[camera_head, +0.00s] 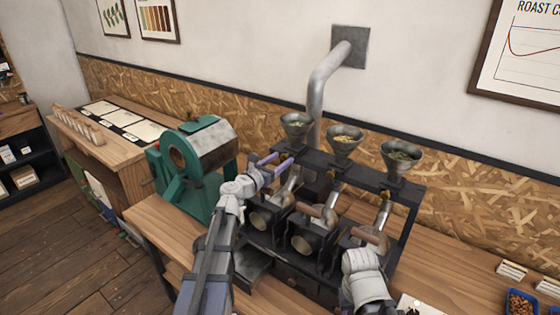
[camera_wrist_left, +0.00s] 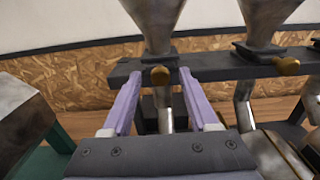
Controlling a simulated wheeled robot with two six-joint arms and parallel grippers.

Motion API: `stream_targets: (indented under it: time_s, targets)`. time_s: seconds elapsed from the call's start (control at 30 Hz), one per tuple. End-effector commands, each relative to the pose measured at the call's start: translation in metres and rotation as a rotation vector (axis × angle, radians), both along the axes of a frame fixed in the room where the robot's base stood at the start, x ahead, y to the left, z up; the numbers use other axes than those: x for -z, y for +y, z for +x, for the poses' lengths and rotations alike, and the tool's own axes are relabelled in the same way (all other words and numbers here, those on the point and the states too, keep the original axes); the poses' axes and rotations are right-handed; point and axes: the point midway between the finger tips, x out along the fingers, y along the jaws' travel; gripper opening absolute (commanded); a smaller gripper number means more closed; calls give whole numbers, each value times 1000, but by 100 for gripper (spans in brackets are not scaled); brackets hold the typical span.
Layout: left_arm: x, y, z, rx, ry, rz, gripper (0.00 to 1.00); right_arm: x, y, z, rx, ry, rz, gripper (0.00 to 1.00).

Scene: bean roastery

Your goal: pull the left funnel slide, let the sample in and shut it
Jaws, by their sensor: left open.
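The left funnel (camera_head: 297,125) is a grey metal cone with greenish contents, standing on the dark rack's top bar (camera_head: 330,178). In the left wrist view the lower part of the left funnel (camera_wrist_left: 155,20) shows, with a brass slide knob (camera_wrist_left: 159,75) at its base. My left gripper (camera_head: 273,163) is open in front of that base. In the wrist view its purple fingers (camera_wrist_left: 160,95) stand on either side of the knob, with a gap on each side. My right arm's wrist shows at the lower right; its fingers do not show.
The middle funnel (camera_head: 345,140) and right funnel (camera_head: 401,157) stand on the same bar. The middle one's brass knob (camera_wrist_left: 287,66) is close on the right. Below are drums (camera_head: 302,243) with wooden handles. A green roaster (camera_head: 190,165) stands left. A blue bean tray (camera_head: 520,303) is far right.

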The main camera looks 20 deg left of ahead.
Motion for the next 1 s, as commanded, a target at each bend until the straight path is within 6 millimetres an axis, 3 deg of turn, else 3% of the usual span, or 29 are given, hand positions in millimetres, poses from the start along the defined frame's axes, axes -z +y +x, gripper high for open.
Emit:
stream_targets:
  time_s: [0.23,0.77,1.0]
  targets:
    - [0,-1,1,0,0,0,59,0,0,0,0,0,0,50]
    - [0,-1,1,0,0,0,0,0,0,0,0,0,0,50]
    - [0,0,1,0,0,0,0,0,0,0,0,0,0,50]
